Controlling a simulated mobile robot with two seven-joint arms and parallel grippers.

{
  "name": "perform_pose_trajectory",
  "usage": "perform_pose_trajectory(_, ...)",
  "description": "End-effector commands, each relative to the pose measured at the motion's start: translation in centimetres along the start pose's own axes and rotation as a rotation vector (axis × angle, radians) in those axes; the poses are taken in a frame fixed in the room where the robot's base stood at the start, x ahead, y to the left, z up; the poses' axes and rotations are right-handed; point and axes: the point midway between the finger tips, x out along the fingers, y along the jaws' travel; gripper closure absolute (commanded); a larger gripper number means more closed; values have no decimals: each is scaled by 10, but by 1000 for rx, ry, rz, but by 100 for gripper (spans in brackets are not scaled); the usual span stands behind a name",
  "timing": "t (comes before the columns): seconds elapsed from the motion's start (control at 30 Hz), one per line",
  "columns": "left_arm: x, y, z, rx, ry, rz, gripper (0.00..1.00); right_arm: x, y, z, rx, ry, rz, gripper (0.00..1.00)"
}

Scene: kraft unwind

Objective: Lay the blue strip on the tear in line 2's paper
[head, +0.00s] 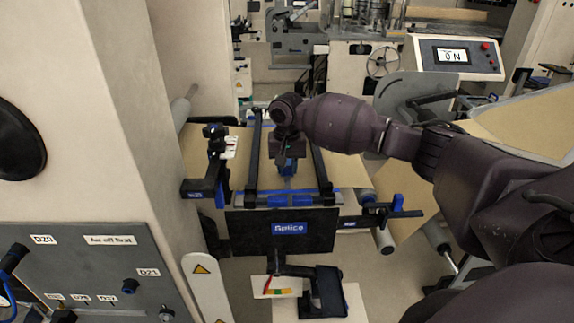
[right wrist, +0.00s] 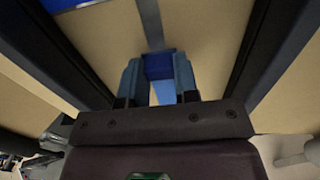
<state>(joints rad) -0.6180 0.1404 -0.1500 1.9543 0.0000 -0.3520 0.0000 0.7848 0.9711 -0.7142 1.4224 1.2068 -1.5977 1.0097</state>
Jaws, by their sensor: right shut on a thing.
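My right gripper (head: 288,170) is over the splice table, between its two dark side rails. In the right wrist view, my right gripper (right wrist: 157,78) is shut on the blue strip (right wrist: 158,65), a dark blue piece between its light blue fingers. The tan paper (head: 343,168) runs across the table and fills much of the right wrist view (right wrist: 215,30). A narrow grey band (right wrist: 150,22) on the paper lines up with the strip; I cannot tell whether it is the tear. I cannot tell whether the strip touches the paper. My left gripper is out of view.
The splice table's dark front panel (head: 318,232) carries a blue "Splice" label. Dark rails (head: 254,150) flank the work area. A pale pillar (head: 130,110) stands close on the left. A control box (head: 455,57) is at the back right. A small tray (head: 276,287) sits below the front.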

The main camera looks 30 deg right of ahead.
Motion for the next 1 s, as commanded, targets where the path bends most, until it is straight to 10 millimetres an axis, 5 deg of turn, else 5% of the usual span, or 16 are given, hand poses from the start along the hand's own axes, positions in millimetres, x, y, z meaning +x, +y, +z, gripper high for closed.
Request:
perform_pose_trajectory(0.2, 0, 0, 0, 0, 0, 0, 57, 1, 0, 0, 0, 0, 0, 89)
perform_pose_trajectory(0.23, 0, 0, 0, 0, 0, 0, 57, 1, 0, 0, 0, 0, 0, 70)
perform_pose_trajectory(0.43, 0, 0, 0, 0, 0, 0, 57, 1, 0, 0, 0, 0, 0, 42)
perform_pose_trajectory(0.77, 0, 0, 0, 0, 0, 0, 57, -2, 0, 0, 0, 1, -1, 42)
perform_pose_trajectory(1.0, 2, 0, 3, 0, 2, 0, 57, -34, 0, -1, -1, 3, -2, 42)
